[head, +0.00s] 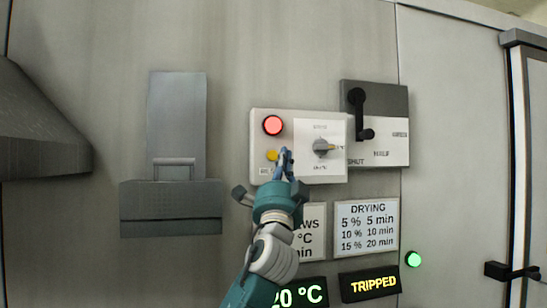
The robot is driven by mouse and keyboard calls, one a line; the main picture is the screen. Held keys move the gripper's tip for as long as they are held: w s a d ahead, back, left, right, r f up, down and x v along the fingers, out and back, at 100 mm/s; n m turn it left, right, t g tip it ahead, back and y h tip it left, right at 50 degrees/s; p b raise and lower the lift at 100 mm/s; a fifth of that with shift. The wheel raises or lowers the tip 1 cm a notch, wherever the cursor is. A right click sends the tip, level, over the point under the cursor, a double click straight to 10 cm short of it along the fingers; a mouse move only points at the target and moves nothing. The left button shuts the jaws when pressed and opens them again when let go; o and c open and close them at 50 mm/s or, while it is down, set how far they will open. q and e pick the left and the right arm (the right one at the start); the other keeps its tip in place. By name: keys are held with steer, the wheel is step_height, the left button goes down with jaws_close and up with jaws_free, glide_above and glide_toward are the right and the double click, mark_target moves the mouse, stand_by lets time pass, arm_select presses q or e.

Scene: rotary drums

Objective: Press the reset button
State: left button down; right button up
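A white control panel (258,195) on the metal wall carries a red lit button (272,125) at upper left, and a small yellow button (272,155) below it. A small label (266,170) under the yellow button is too blurred to read, so I cannot tell for certain which is the reset button. My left gripper (285,155) reaches up from below, fingertips together and empty, just right of the yellow button and partly over the panel. Whether the fingertips touch the panel is not clear. My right gripper is not in view.
A rotary knob (321,147) and a black lever (360,115) sit to the right. Below are a drying chart (367,228), a display reading TRIPPED (370,284) and a green light (413,259). A grey chute-like box (172,207) juts out at left.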

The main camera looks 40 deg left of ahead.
mark_target(275, 158)
arm_select(q)
steer(key=shift+w+a, duration=1.05)
steer(key=shift+a, duration=0.15)
steer(key=shift+w+a, duration=1)
steer(key=shift+a, duration=0.2)
steer(key=shift+a+b, duration=0.1)
steer(key=shift+b, duration=0.2)
steer(key=shift+w+a, duration=0.25)
steer(key=shift+w, duration=0.05)
steer(key=shift+w+a, duration=0.3)
steer(key=shift+a, duration=0.1)
steer(key=shift+s+d, duration=0.1)
stand_by(0.4)
steer(key=shift+s+d, duration=0.5)
steer(key=shift+d, duration=0.1)
steer(key=s+d, duration=0.3)
steer(key=shift+s+d, duration=0.1)
steer(key=shift+d, duration=0.3)
